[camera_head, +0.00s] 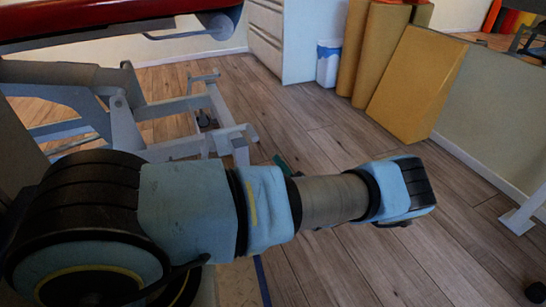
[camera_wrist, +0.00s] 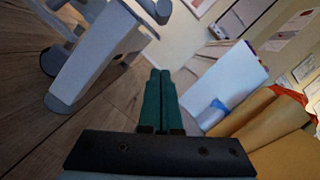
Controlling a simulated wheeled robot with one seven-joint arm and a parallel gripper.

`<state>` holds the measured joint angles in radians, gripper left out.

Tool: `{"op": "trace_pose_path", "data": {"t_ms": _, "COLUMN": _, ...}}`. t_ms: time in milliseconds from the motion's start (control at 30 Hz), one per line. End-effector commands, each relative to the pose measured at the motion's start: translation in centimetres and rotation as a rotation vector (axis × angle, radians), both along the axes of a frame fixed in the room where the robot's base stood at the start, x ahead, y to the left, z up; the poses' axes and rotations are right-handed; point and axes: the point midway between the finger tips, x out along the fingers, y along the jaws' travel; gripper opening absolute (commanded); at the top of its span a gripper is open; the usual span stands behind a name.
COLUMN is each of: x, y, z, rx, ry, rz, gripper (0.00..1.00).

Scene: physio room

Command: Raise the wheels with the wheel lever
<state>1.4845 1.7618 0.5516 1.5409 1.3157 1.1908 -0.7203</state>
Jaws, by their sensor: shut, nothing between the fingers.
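The treatment table's grey metal frame (camera_head: 125,125) stands at the left in the head view, under a dark red top (camera_head: 110,18). A small dark part low on the frame (camera_head: 205,118) may be a wheel or pedal; I cannot tell. In the wrist view a pale frame leg (camera_wrist: 95,62) is at the upper left, with a dark wheel-like part (camera_wrist: 50,60) beside it. I cannot surely pick out the wheel lever. My gripper (camera_wrist: 160,75) has green fingers pressed together, empty, to the right of the frame leg and apart from it. In the head view my arm mostly hides it.
A white bin with a blue liner (camera_head: 328,62) stands by a white cabinet (camera_head: 283,40) at the back. Tan foam blocks (camera_head: 415,80) lean by a low wall (camera_head: 490,120). Wooden floor (camera_head: 320,130) is clear between them and the table. A pale metal leg (camera_head: 522,215) is at right.

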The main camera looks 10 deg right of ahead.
Motion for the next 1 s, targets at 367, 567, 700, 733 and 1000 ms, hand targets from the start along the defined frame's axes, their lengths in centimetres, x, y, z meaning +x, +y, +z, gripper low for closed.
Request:
{"op": "trace_pose_path", "data": {"t_ms": 367, "x": 7.3, "y": 2.3, "z": 1.1, "rx": -0.002, "ry": -0.001, "rz": 0.005, "gripper": 0.00}}
{"op": "trace_pose_path", "data": {"t_ms": 567, "x": 7.7, "y": 3.7, "z": 3.2, "rx": 0.001, "ry": -0.001, "rz": 0.002, "gripper": 0.00}}
{"op": "trace_pose_path", "data": {"t_ms": 700, "x": 7.7, "y": 4.4, "z": 4.2, "rx": 0.000, "ry": -0.001, "rz": 0.001, "gripper": 0.00}}
{"op": "trace_pose_path", "data": {"t_ms": 733, "x": 7.6, "y": 4.6, "z": 4.3, "rx": 0.000, "ry": -0.001, "rz": 0.001, "gripper": 0.00}}
{"op": "trace_pose_path", "data": {"t_ms": 1000, "x": 7.6, "y": 4.8, "z": 4.8, "rx": -0.002, "ry": -0.001, "rz": 0.000, "gripper": 0.00}}
